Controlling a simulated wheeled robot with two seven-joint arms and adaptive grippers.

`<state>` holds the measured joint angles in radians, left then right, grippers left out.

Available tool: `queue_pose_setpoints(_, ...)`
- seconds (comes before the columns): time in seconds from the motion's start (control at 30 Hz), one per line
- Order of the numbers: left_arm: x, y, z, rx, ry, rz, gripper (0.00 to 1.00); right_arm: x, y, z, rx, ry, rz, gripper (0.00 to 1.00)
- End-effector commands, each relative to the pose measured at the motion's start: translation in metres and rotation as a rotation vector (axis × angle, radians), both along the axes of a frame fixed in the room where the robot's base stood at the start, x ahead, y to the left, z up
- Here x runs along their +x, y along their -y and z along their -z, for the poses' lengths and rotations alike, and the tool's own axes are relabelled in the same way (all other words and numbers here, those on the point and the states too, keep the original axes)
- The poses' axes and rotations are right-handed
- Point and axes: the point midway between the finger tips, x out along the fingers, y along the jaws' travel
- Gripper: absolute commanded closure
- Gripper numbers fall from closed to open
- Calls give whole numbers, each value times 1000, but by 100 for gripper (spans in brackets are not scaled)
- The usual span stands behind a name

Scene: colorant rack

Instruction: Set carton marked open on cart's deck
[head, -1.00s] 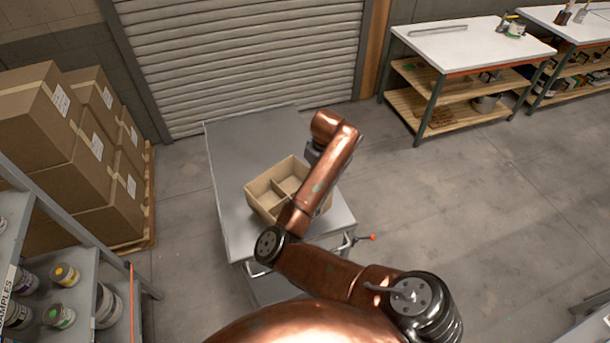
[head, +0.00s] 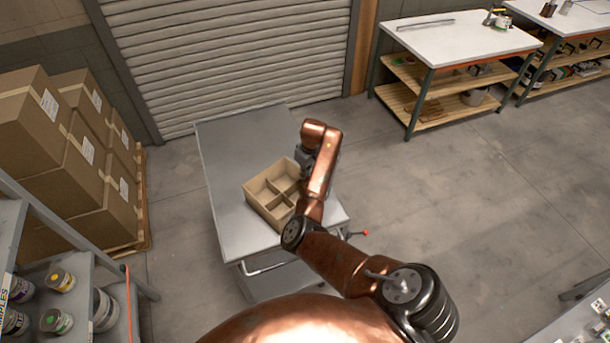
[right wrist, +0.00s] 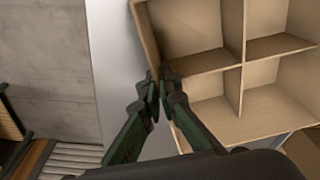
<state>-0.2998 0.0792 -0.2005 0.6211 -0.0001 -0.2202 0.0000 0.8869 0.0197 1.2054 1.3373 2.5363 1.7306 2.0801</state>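An open-topped brown carton (head: 262,203) with crossed dividers is over the grey deck (head: 232,142) of the cart, near its right side. It looks upright; I cannot tell whether its base touches the deck. No marking on it is readable. My right gripper (head: 303,165) is at the carton's far right wall. In the right wrist view the carton (right wrist: 205,62) fills the upper right, and the fingertips of my right gripper (right wrist: 158,88) are close together with the wall's edge between them. My forearm hides the carton's right side. My left gripper is not in view.
Large closed boxes (head: 65,150) are stacked on a pallet at the left. A shelf with paint cans (head: 58,321) is at the lower left. A white-topped workbench (head: 450,40) stands at the back right. The deck's far and left parts are clear.

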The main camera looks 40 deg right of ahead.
Motion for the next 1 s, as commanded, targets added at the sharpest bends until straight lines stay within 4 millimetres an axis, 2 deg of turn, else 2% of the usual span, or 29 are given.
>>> queue_pose_setpoints(0.3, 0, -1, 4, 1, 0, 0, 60, 1, 0, 4, 1, 2, 0, 100)
queue_pose_setpoints(0.6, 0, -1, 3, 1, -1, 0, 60, 0, 0, 2, 0, 1, 0, 78)
queue_pose_setpoints(0.87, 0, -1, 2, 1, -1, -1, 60, 0, 0, 1, 0, 1, -1, 78)
queue_pose_setpoints(1.0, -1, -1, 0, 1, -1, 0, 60, 1, 0, -8, -2, 3, -1, 78)
